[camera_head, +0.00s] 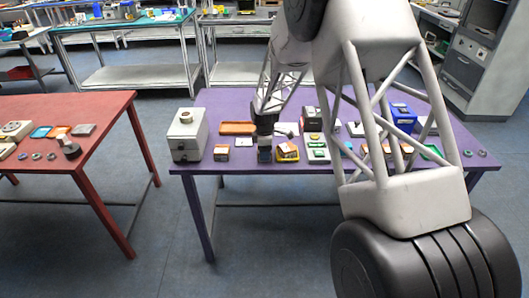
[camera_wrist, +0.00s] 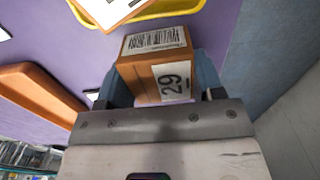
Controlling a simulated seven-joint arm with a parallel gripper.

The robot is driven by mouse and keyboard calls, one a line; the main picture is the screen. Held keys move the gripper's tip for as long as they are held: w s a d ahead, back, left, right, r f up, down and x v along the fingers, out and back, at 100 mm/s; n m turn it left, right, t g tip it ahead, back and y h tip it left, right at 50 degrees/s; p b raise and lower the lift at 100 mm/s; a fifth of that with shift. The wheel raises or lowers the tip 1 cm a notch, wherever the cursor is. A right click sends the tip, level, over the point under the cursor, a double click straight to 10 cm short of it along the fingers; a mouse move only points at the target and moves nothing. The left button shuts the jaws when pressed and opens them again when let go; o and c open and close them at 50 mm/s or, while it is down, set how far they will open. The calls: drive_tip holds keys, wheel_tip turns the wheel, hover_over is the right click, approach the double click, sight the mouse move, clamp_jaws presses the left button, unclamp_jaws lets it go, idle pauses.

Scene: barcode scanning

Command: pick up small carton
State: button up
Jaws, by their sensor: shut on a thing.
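The small carton (camera_wrist: 140,73) is brown, with a white barcode label on one face and a label printed "29" on another. It sits between the two blue fingers of my gripper (camera_wrist: 160,82) in the wrist view, and the gripper is shut on it. In the head view my gripper (camera_head: 265,154) is low over the purple table, left of the yellow tray. There the fingers hide most or all of the held carton. I cannot tell if the carton touches the table.
On the purple table (camera_head: 235,100), a yellow tray (camera_wrist: 170,14) with a labelled carton is close by. An orange tray (camera_head: 237,128), another small carton (camera_head: 221,153) and a grey box machine (camera_head: 187,135) stand around my gripper. Several items crowd the right side.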

drive_tip(key=shift+r, duration=0.15)
drive_tip(key=shift+r, duration=0.5)
drive_tip(key=shift+s+r, duration=0.2)
drive_tip(key=shift+r, duration=0.4)
drive_tip(key=shift+s+r, duration=0.15)
drive_tip(key=shift+r, duration=0.45)
drive_tip(key=s+d+r, duration=0.1)
drive_tip(key=s+d, duration=0.2)
drive_tip(key=s, duration=1.2)
drive_tip(key=shift+d+r, duration=0.15)
drive_tip(key=shift+w, duration=0.15)
drive_tip(key=w+d+r, duration=0.1)
drive_tip(key=w+r, duration=0.1)
drive_tip(key=w, duration=0.9)
drive_tip(key=w+d+r, duration=0.1)
drive_tip(key=w+r, duration=0.2)
drive_tip(key=w, duration=0.9)
drive_tip(key=w+d+r, duration=0.2)
drive_tip(key=w, duration=0.9)
drive_tip(key=shift+w+r, duration=0.3)
